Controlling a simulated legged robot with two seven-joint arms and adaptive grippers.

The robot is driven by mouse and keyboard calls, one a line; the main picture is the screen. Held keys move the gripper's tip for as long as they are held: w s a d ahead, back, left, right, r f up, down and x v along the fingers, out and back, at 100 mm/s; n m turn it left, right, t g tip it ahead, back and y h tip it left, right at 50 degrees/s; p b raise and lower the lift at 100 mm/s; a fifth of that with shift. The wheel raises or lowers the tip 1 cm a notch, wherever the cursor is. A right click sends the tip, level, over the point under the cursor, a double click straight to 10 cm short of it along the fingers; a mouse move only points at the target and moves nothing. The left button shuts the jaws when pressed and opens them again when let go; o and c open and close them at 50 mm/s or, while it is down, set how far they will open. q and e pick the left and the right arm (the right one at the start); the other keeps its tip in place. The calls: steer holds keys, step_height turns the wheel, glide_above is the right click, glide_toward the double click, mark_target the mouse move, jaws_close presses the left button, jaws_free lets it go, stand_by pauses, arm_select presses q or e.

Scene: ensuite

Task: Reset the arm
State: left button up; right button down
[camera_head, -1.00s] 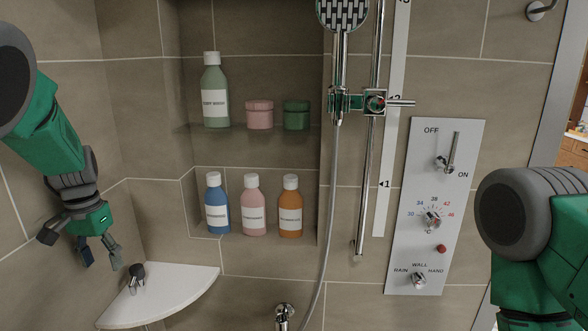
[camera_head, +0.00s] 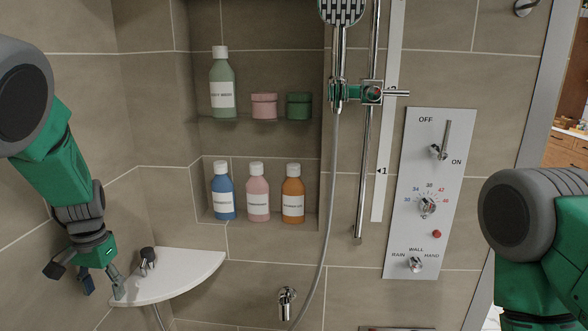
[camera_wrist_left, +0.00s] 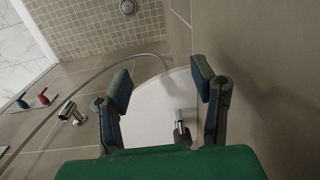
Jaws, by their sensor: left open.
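My left arm comes in from the left in the head view. Its left gripper (camera_head: 100,290) hangs fingers down beside the left end of the white corner shelf. In the left wrist view the left gripper (camera_wrist_left: 160,90) is open, with its two fingers spread and nothing between the pads. The white corner shelf (camera_wrist_left: 152,112) lies beyond the fingers there, with a dark-tipped fitting on it. My right arm shows at the right edge of the head view as a grey and green link. Its gripper is out of view.
The corner shelf (camera_head: 180,275) and its fitting (camera_head: 147,258) are close to the left gripper. A niche holds several bottles and two jars (camera_head: 264,106). A shower hose (camera_head: 331,190), rail and control panel (camera_head: 430,195) are on the wall. Space before the middle wall is clear.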

arm_select(q)
steer(key=s+d+f+y+b, duration=0.1)
steer(key=s+f+b, duration=0.2)
steer(key=s+f, duration=0.7)
steer(key=s+d+f+b, duration=0.25)
steer(key=s+f, duration=0.35)
steer(key=f, duration=0.8)
steer(key=s+d+f+h+b, duration=0.1)
steer(key=s+d+f+b, duration=0.2)
steer(key=s, duration=0.6)
steer(key=s+d+f+b, duration=0.3)
steer(key=s+d+f, duration=0.2)
steer(key=s, duration=0.4)
steer(key=shift+s+d+f+t+h, duration=0.15)
steer(key=shift+s+d+t+h, duration=0.2)
steer(key=shift+d, duration=0.4)
